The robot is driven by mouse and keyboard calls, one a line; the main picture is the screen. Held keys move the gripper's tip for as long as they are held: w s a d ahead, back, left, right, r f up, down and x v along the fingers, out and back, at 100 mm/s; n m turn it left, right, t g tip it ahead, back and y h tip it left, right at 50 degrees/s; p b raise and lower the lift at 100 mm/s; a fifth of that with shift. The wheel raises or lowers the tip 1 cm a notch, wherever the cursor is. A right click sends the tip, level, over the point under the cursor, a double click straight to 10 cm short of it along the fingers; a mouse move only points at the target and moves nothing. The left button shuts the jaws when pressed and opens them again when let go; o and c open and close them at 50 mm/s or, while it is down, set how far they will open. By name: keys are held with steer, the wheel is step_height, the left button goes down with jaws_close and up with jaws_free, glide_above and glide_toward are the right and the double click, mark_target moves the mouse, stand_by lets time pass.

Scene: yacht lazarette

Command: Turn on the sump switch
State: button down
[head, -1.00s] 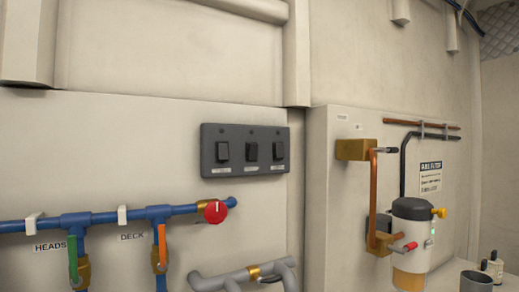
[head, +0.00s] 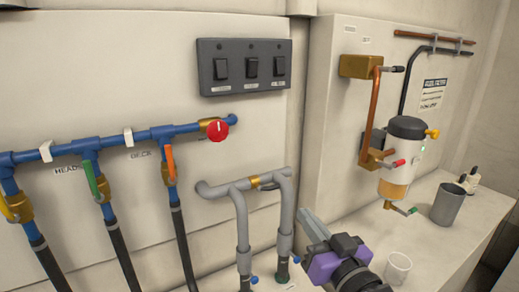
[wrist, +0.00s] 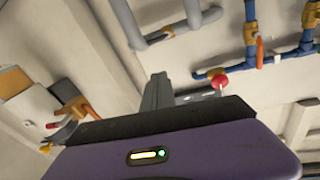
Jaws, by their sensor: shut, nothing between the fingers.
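A dark switch panel (head: 244,66) with three black rocker switches is on the pale wall, upper middle of the head view. The switches are the left (head: 221,69), the middle (head: 251,67) and the right (head: 279,66). Each has a small label below it, too small to read, so I cannot tell which is the sump switch. My gripper (head: 306,219), with its purple body, is shut and empty, below and right of the panel and apart from it. In the wrist view my fingers (wrist: 157,92) point toward the wall, and my gripper body hides much of the scene.
Blue pipes (head: 100,148) with coloured handles and a red knob (head: 218,131) run below the panel. Grey pipes (head: 238,220) stand left of my gripper. A filter unit (head: 402,155), copper pipe (head: 376,105), grey cup (head: 448,205) and white cup (head: 397,268) are to the right.

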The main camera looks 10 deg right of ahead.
steer(key=w+a+r+n+y+p, duration=0.1)
steer(key=w+r+n+y, duration=0.1)
steer(key=r, duration=1)
steer(key=w+a+r+n+y+p, duration=0.1)
steer(key=w+r, duration=0.3)
steer(key=r, duration=0.9)
steer(key=shift+w+n+y, duration=0.25)
steer(key=shift+n+y, duration=0.15)
steer(key=shift+y, duration=0.1)
steer(key=shift+r+p, duration=0.2)
steer(key=shift+p, duration=0.1)
